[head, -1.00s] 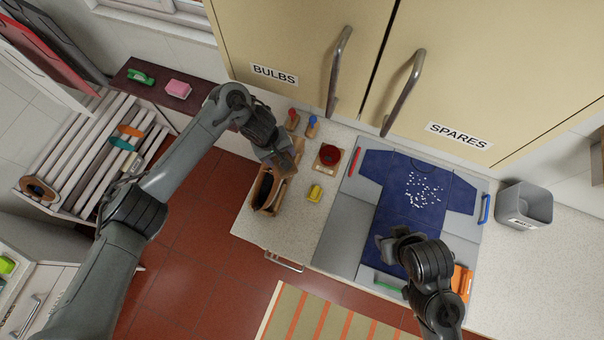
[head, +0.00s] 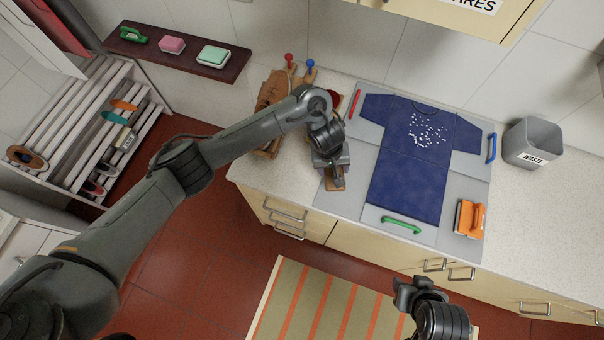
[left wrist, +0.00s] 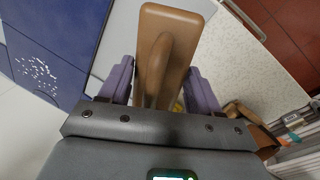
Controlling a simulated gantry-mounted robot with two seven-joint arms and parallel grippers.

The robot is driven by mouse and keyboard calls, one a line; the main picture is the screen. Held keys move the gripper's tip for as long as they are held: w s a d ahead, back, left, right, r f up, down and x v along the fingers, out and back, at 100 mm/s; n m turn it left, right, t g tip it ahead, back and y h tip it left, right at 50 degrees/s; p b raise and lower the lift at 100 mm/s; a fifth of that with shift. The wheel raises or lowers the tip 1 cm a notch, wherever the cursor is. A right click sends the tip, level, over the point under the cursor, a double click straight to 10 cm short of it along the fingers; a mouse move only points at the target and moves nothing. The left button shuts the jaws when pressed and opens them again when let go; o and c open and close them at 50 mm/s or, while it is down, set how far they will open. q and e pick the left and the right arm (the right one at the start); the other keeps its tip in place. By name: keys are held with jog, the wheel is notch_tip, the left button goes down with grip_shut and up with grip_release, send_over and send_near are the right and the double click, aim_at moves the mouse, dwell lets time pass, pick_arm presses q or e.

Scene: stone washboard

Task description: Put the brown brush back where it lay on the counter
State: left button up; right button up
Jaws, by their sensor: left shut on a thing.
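In the left wrist view the brown brush (left wrist: 168,42) lies between the two fingers of my left gripper (left wrist: 160,88), which is shut on it. In the head view the brush (head: 337,184) shows below my left gripper (head: 331,168), over the front left part of the counter (head: 270,190), by the left edge of the grey washboard. I cannot tell whether the brush touches the surface. My right gripper (head: 407,296) is in front of the counter, apart from everything; its jaws are unclear.
A blue shirt (head: 405,190) with white specks lies on the grey washboard (head: 355,218). An orange brush (head: 469,217) is at its right front corner. A brown wooden box (head: 272,90), partly behind my left arm, and a grey waste bin (head: 532,143) stand on the counter.

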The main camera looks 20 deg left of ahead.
pick_arm(q)
jog(key=a+f, duration=0.2)
jog(key=a, duration=0.1)
jog(key=a+f, duration=0.2)
jog(key=a, duration=0.2)
jog(key=a+f, duration=0.3)
jog(key=a, duration=0.1)
jog(key=shift+b, duration=0.4)
jog(key=shift+f, duration=1.95)
jog(key=shift+f, duration=0.15)
jog(key=o, duration=1)
